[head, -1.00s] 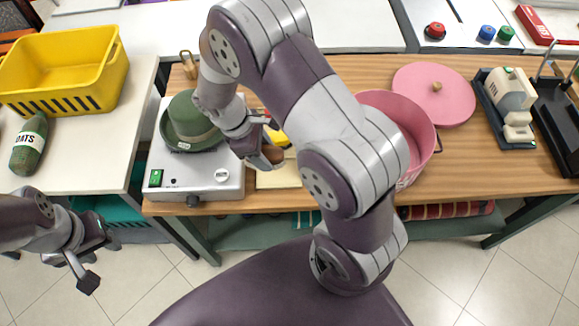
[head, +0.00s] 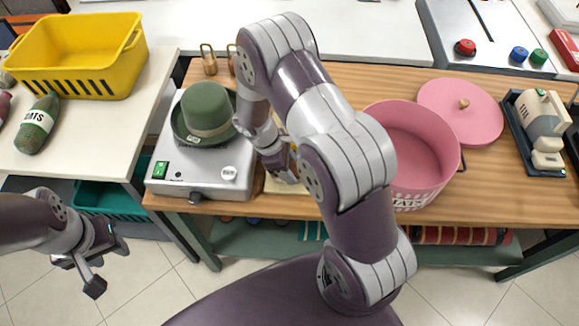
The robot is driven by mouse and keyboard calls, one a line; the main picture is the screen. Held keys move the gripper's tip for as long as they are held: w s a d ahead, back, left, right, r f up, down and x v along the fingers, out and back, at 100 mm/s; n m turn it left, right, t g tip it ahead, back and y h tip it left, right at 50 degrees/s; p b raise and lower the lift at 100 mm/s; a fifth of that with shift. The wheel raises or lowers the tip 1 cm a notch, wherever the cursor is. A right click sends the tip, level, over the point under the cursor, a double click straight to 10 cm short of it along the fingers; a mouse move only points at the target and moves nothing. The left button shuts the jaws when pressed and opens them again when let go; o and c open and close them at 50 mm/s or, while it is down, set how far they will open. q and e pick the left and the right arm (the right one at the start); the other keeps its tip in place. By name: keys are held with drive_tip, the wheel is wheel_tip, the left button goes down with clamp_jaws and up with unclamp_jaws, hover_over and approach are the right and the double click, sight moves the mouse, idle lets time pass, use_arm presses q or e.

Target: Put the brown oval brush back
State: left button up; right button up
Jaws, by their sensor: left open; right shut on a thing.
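My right gripper (head: 285,172) is shut at the right edge of the grey hot plate unit, above a pale board (head: 275,187) on the wooden table. The brown oval brush is not clearly visible now; the gripper and forearm hide that spot. A second ago a brown rounded piece showed in the jaws. I cannot tell whether it touches anything below. My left gripper (head: 100,268) is open and empty, low over the floor in front of the pale side table.
A green hat (head: 207,112) sits on the grey unit (head: 185,175). A pink pot (head: 425,165) and its lid (head: 460,112) are right of my arm. A yellow basket (head: 75,55) and a green oats bottle (head: 36,125) are on the left table. Two brass padlocks (head: 209,62) stand behind.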

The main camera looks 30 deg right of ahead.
drive_tip(key=shift+w+d+f, duration=0.1)
drive_tip(key=shift+f, duration=0.25)
drive_tip(key=shift+f, duration=0.15)
drive_tip(key=o, duration=0.9)
drive_tip(key=shift+o, duration=0.2)
drive_tip(key=shift+r, duration=0.3)
drive_tip(key=v, duration=1.2)
drive_tip(key=s+a+r+m+t+y, duration=0.1)
drive_tip(key=s+r+m+t+y, duration=0.2)
drive_tip(key=s+m, duration=0.8)
drive_tip(key=shift+s+a+r+t+y, duration=0.2)
drive_tip(key=shift+r+t+y, duration=0.25)
drive_tip(key=shift+r, duration=0.25)
